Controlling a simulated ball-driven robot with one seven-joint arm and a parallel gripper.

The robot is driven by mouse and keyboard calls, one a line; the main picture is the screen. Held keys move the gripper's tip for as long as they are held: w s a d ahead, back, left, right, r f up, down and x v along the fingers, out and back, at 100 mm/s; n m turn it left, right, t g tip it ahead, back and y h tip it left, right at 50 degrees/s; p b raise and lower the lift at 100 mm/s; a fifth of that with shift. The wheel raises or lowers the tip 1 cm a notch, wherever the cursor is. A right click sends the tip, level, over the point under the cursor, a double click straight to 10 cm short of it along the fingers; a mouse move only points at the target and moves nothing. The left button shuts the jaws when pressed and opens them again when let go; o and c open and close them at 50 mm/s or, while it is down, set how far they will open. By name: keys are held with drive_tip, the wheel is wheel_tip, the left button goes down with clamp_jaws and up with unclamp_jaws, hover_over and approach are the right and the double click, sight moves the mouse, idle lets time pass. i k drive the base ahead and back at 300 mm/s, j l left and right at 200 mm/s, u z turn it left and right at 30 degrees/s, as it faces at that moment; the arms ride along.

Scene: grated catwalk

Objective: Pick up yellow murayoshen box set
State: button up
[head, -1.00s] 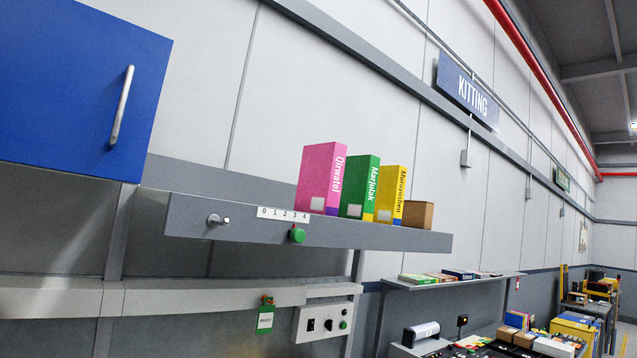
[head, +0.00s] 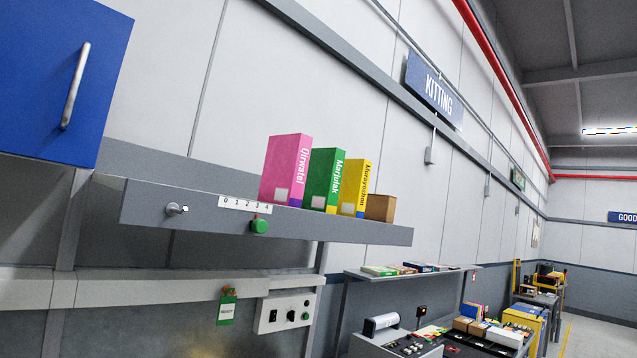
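The yellow box set (head: 353,188) stands upright on a grey wall shelf (head: 200,208). Its spine carries dark lettering that looks like "Murayoshen", with a pale label low on its front and a blue patch at its lower corner. A green box set (head: 322,180) stands directly to its left, and a taller pink one (head: 286,170) stands left of that. A small brown carton (head: 380,207) sits just to its right. My gripper does not show in this view.
A blue cabinet with a metal handle (head: 75,86) hangs at upper left. The shelf front has a knob (head: 176,209) and a green button (head: 259,226). A lower shelf (head: 400,275) with flat boxes and a cluttered bench stand at right. Open floor (head: 590,335) shows at far right.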

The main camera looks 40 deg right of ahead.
sight(356, 180)
drive_tip(key=z, duration=1.3)
drive_tip(key=i+l, duration=0.15)
drive_tip(key=i, duration=0.25)
drive_tip(key=i+l, duration=0.15)
drive_tip(key=i, duration=0.2)
